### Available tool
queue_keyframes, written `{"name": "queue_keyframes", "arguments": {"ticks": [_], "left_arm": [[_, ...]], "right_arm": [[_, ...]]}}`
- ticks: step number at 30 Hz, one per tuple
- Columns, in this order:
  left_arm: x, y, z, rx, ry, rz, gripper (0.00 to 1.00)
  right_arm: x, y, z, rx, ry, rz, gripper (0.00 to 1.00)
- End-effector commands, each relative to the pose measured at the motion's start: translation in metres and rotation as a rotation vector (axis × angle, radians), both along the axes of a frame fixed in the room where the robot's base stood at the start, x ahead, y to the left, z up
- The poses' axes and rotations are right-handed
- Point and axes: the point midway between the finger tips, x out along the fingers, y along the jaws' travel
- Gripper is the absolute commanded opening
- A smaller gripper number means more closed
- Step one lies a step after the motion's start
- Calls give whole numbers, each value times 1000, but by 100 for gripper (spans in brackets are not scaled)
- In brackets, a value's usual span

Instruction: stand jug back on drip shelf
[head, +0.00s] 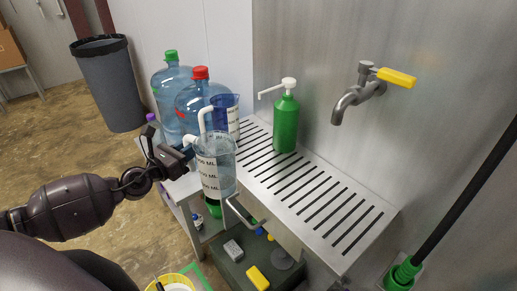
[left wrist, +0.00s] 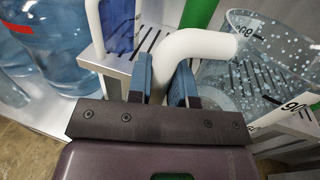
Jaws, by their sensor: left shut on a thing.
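The clear jug (head: 216,168) with "ML" markings and a white handle is upright in the head view, in front of the left end of the slatted metal drip shelf (head: 318,196). My left gripper (head: 190,150) is shut on its handle. In the left wrist view the white handle (left wrist: 195,45) passes between the fingers (left wrist: 168,85), and the clear jug wall (left wrist: 270,60) is at the right. The jug overlaps the shelf edge in the picture, so I cannot tell whether its base touches anything. My right gripper is not in view.
A blue jug (head: 228,108) stands behind the held jug. Large water bottles (head: 170,85) are at the left, and a green pump bottle (head: 286,125) is at the shelf's back. A tap (head: 358,95) juts from the wall. The shelf's right part is clear.

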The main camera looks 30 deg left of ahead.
Motion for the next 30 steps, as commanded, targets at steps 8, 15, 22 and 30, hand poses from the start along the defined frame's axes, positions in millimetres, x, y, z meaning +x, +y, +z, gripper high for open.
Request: {"name": "queue_keyframes", "arguments": {"ticks": [8, 15, 22, 30], "left_arm": [[41, -5, 4, -2, -4, 1, 0], [83, -12, 3, -2, -4, 0, 0], [127, -18, 2, -1, -4, 0, 0], [169, -24, 0, 0, -2, 0, 0]], "right_arm": [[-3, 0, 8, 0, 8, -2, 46], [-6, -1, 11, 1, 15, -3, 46], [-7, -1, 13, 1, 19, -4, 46], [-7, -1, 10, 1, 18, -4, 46]]}}
